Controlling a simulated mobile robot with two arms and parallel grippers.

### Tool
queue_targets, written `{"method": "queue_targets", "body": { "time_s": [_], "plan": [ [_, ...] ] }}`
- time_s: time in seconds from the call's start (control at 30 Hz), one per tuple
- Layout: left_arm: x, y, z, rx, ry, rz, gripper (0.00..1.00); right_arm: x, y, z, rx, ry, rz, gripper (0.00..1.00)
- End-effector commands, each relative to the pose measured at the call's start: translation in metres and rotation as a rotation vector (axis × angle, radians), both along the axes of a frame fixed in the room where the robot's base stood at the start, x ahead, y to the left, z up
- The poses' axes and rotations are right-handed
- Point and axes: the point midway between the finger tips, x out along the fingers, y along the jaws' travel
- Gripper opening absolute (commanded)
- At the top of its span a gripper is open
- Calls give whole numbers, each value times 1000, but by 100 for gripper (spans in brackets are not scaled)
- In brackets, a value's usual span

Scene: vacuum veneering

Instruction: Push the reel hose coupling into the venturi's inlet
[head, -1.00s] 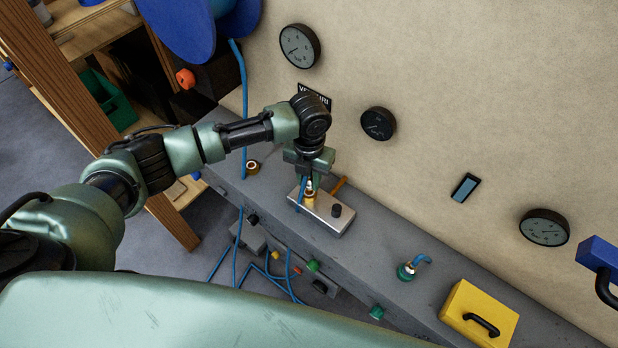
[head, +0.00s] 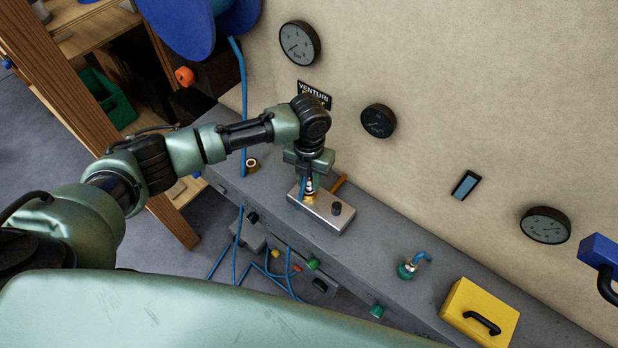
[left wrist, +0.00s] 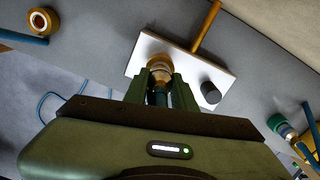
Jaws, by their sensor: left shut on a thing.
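The venturi (head: 328,214) is a silver block on the grey ledge, with a black knob and an orange-brown rod at its back. It also shows in the left wrist view (left wrist: 200,62). Its brass inlet (left wrist: 160,66) is directly beyond my left fingertips. My left gripper (head: 310,181) points down over the inlet and is shut on the reel hose coupling (head: 309,186). The coupling is in line with the inlet and at its mouth; the fingers partly hide it, so I cannot tell how deep it sits. My right gripper is not in view.
The blue hose reel (head: 190,25) hangs at upper left, its hose (head: 242,100) running down. A brass ring fitting (head: 253,163) is left of the venturi. A green fitting with blue hose (head: 407,269) and a yellow box (head: 480,312) stand on the ledge to the right. Gauges line the wall.

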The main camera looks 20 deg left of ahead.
Motion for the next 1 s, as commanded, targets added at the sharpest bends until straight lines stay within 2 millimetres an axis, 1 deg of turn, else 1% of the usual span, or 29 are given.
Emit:
{"method": "queue_targets", "body": {
  "time_s": [0.63,0.67,0.7,0.73,1.0],
  "plan": [
    [0,0,-17,0,0,0,0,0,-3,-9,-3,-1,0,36],
    [0,0,-16,0,0,0,31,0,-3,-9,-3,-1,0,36],
    [0,0,-16,0,0,0,42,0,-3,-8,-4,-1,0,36],
    [0,0,-16,0,0,0,51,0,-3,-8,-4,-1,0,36],
    [0,0,-16,0,0,0,51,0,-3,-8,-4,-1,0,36]
  ]
}}
